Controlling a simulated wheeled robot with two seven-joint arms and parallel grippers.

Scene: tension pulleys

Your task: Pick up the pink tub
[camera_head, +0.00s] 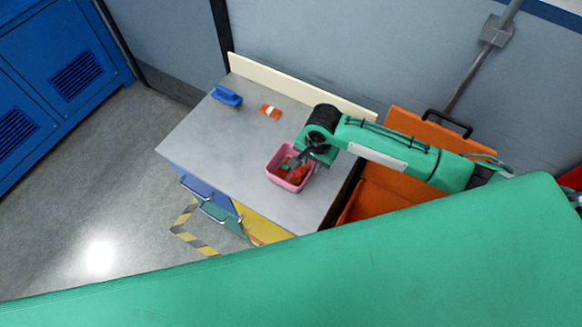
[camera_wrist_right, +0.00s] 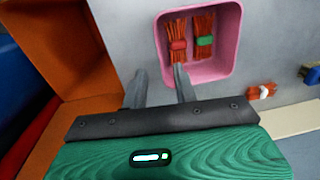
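The pink tub (camera_head: 287,184) stands on the grey top of a drawer cabinet, near its right side. It holds red-orange bundles, one with a red band (camera_wrist_right: 177,44) and one with a green band (camera_wrist_right: 204,40). My right gripper (camera_head: 306,156) is over the tub's right side in the head view and hides part of it. In the right wrist view the tub (camera_wrist_right: 212,72) lies just ahead of my right gripper (camera_wrist_right: 160,74). The fingers are apart with nothing between them. One fingertip overlaps the tub's near wall; the other is outside it. Contact cannot be told. My left gripper is not in view.
A blue handled object (camera_head: 227,97) and an orange bundle with a white band (camera_head: 270,111) lie on the cabinet top (camera_head: 215,135). A cream ledge (camera_head: 300,88) runs along the back. An orange open box (camera_head: 375,190) stands at the right.

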